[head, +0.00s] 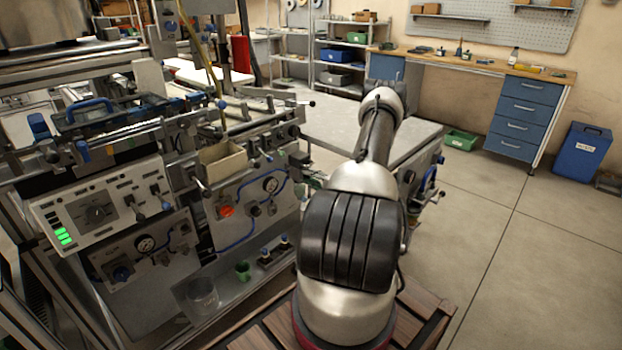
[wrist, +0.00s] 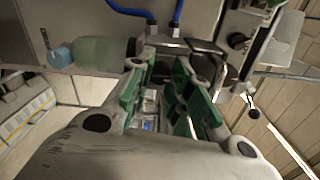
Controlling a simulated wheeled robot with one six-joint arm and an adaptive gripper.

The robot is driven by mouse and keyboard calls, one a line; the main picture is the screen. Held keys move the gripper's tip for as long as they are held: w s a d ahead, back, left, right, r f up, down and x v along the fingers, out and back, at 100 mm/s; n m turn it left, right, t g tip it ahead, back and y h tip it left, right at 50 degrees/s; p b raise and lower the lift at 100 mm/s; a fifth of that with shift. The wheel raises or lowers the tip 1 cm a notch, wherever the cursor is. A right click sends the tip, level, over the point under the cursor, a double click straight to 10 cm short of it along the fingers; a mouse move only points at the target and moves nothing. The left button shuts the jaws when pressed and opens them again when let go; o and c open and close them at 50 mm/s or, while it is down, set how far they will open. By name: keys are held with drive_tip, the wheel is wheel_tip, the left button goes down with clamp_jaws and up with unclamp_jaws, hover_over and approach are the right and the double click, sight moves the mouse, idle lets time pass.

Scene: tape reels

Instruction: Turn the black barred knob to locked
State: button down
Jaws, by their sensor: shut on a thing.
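In the wrist view my gripper (wrist: 178,48), with green linkages, is shut on a dark barred piece at a grey panel, which I take to be the black barred knob (wrist: 182,43). The fingers cover much of it, so its angle and any lock marking cannot be read. In the head view my arm reaches away toward the right end of the machine (head: 420,180), and my gripper and the held knob are hidden behind the arm.
In the wrist view, blue tubes (wrist: 145,13) run on the panel, a pale green cylinder (wrist: 100,50) lies left of my fingers, and another black knob (wrist: 237,41) is to the right. In the head view a workbench (head: 470,64) stands at the back; the floor (head: 540,240) at right is clear.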

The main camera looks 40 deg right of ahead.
drive_tip(key=c, duration=1.3)
unclamp_jaws()
drive_tip(key=s, duration=0.8)
drive_tip(key=s+d, duration=0.1)
drive_tip(key=s, duration=0.3)
